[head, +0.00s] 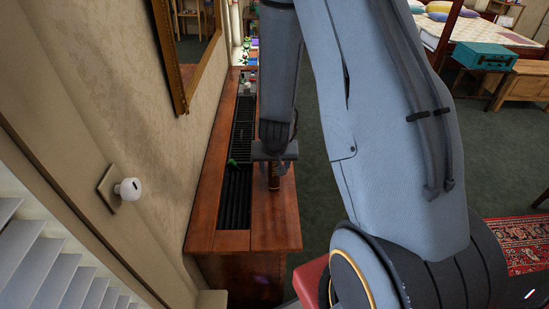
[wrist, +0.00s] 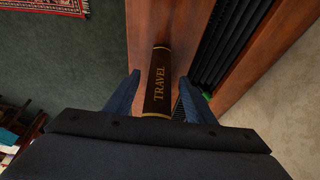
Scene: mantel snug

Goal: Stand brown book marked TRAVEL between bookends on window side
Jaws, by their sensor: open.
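The brown book marked TRAVEL (wrist: 157,90) shows its dark spine with gold bands in the wrist view, lettering readable. It is at the wooden top (head: 275,225) of the long cabinet; in the head view a narrow part of the book (head: 274,179) shows under my gripper (head: 275,152). My gripper's two fingers are open, one on each side of the book in the wrist view (wrist: 159,88). The bookends cannot be made out; small colourful items (head: 248,55) stand at the far end, partly behind my arm.
A black slatted grille (head: 235,200) runs along the wooden top, with a small green thing (head: 232,162) by it. The wall and a framed mirror (head: 190,50) are close on the left. Green carpet lies between.

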